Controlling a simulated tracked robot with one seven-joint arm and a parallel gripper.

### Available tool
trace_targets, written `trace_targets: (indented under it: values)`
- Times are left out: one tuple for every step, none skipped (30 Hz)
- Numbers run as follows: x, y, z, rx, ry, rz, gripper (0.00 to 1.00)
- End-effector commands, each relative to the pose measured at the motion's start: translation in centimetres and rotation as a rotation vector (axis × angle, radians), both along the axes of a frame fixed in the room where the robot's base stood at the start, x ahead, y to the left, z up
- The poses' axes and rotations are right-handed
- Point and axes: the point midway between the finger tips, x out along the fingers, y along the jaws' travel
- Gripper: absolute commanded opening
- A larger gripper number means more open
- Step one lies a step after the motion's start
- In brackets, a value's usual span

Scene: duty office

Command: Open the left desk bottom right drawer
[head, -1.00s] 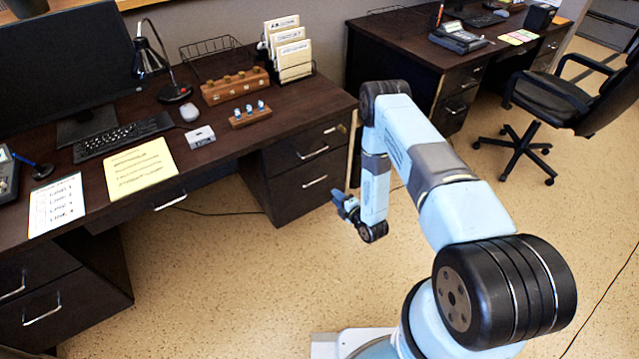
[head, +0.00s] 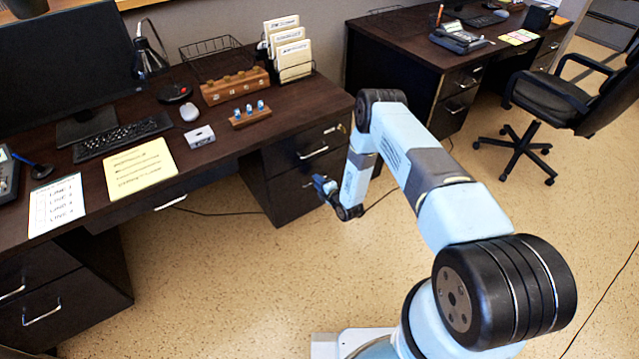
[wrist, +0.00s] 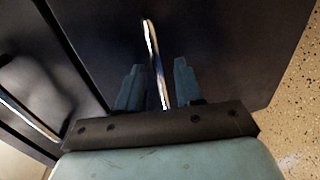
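The left desk (head: 215,150) has a right pedestal with two drawers. Its bottom right drawer (head: 283,203) is closed, and its metal handle is largely hidden behind my gripper in the head view. My gripper (head: 320,184) is right in front of that drawer. In the wrist view my gripper (wrist: 157,85) is open, with its two fingers apart.
A second desk (head: 400,40) stands at the back right with an office chair (head: 570,100). The floor (head: 220,285) in front of the drawers is clear.

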Motion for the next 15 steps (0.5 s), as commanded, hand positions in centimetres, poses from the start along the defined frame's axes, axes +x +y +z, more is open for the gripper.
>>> trace_targets:
  values:
    - [0.19,0.13,-0.05,0.0,0.0,0.0,0.36]
    - [0.27,0.18,-0.08,0.0,0.0,0.0,0.36]
    - [0.34,0.23,-0.1,0.0,0.0,0.0,0.36]
    - [0.38,0.25,-0.11,-0.001,0.001,0.0,0.36]
    - [0.41,0.27,-0.11,-0.001,0.001,0.0,0.36]
    - [0.42,0.27,-0.11,-0.001,0.001,0.0,0.36]
    - [0.42,0.27,-0.11,-0.001,0.001,0.0,0.36]
    - [0.42,0.27,-0.11,-0.001,0.001,0.0,0.36]
    - [0.41,0.27,-0.11,-0.001,0.001,0.0,0.36]
    - [0.41,0.27,-0.11,-0.001,0.001,0.0,0.36]
    - [0.4,0.25,-0.12,-0.001,0.001,0.0,0.36]
    - [0.4,0.25,-0.12,-0.001,0.001,0.0,0.33]
    - [0.4,0.25,-0.12,-0.001,0.001,0.0,0.3]
    - [0.41,0.25,-0.11,-0.001,0.001,0.0,0.27]
    - [0.4,0.24,-0.12,-0.001,0.001,0.0,0.23]
